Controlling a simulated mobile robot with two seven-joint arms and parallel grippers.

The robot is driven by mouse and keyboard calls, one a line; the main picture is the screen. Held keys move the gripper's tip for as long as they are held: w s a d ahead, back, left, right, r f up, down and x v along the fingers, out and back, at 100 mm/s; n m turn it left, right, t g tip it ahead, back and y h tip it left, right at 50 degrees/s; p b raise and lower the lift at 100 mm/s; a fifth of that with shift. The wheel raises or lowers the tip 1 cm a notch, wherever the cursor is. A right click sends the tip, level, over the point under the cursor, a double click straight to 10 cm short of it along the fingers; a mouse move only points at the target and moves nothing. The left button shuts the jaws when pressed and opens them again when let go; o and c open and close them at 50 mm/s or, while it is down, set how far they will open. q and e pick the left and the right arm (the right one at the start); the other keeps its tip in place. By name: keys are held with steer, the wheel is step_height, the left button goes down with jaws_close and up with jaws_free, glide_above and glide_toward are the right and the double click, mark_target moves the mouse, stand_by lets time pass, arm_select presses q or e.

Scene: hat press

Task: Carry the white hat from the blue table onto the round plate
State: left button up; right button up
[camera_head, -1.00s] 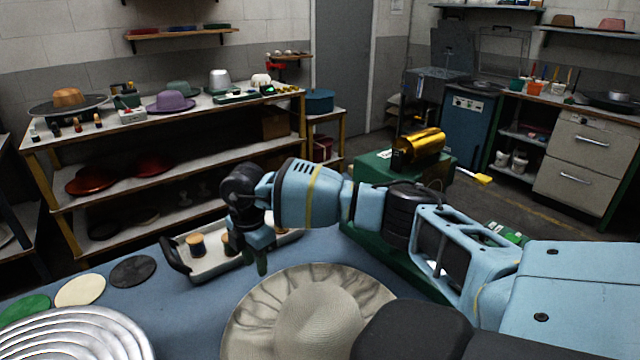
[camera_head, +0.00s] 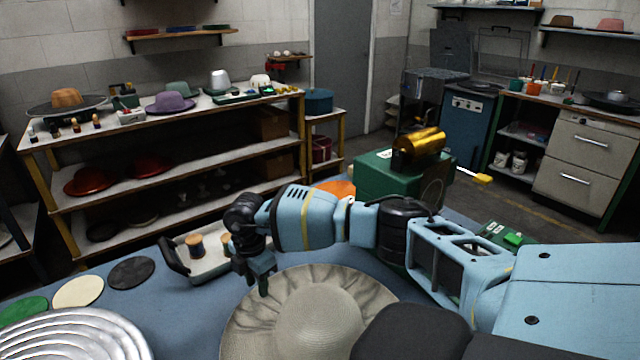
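The white hat (camera_head: 318,318) lies on the blue table (camera_head: 195,310) at the bottom middle, its wide brim spread and its crown up. My dark arm link covers part of its right side. My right gripper (camera_head: 262,283) points down at the hat's far left brim edge. Its fingers look close together and small; I cannot tell whether they are open or touch the brim. A round silver plate with concentric rings (camera_head: 75,335) is at the bottom left, partly cut off. My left gripper is not in view.
A tray (camera_head: 200,258) with thread spools stands behind the hat. Round green, cream (camera_head: 78,291) and black (camera_head: 131,272) discs lie along the table's left edge. A green machine with a gold cylinder (camera_head: 420,147) stands behind my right arm. Blue tabletop between plate and hat is clear.

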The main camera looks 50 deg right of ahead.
jaws_close()
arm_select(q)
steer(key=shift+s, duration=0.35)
arm_select(e)
steer(key=shift+r, duration=0.2)
